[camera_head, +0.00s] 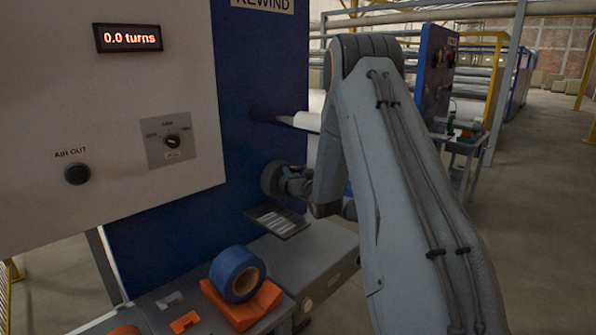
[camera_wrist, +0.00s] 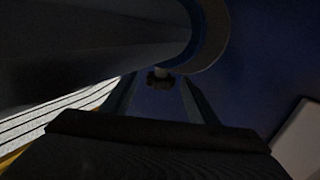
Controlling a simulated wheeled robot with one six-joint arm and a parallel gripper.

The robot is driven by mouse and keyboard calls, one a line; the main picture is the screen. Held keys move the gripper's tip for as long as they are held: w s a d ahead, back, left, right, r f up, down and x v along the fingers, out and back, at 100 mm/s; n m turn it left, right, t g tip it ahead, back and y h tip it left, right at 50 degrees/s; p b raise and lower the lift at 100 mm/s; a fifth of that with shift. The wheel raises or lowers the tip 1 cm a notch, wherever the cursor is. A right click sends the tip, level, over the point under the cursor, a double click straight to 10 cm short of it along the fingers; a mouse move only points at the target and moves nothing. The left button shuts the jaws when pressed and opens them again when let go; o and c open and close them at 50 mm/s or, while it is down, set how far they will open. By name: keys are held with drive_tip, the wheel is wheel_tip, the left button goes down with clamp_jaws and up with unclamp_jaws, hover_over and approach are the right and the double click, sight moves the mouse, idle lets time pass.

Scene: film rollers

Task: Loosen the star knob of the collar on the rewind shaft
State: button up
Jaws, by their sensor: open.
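In the wrist view, the rewind shaft (camera_wrist: 90,50) is a thick dark cylinder across the upper left. A collar (camera_wrist: 213,35) rings it at the right end, close to the dark blue panel. A small dark star knob (camera_wrist: 159,80) hangs below the collar on a short pale stem. My gripper (camera_wrist: 158,88) is open, with one finger on each side of the knob in the picture. I see gaps on both sides; how deep the knob sits between the fingers is unclear. In the head view my arm hides most of the shaft, and the collar and knob cannot be made out.
In the head view, the panel carries a display (camera_head: 131,38) reading 0.0 turns, a selector (camera_head: 172,141) and an AIR OUT button (camera_head: 77,174). A blue tape roll (camera_head: 238,274) sits on an orange holder (camera_head: 250,306) on the grey bench below. Open floor lies to the right.

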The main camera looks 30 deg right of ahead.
drive_tip(key=shift+c, duration=0.4)
drive_tip(key=c, duration=1)
drive_tip(key=shift+o, duration=0.2)
drive_tip(key=shift+d+n+y+b, duration=0.15)
drive_tip(key=shift+n+y+b, duration=0.15)
drive_tip(key=shift+y, duration=0.2)
drive_tip(key=shift+n+y, duration=0.5)
drive_tip(key=shift+y, duration=0.3)
drive_tip(key=o, duration=1)
drive_tip(key=shift+o, duration=0.2)
drive_tip(key=shift+s+b, duration=1.35)
drive_tip(key=shift+s, duration=2.6)
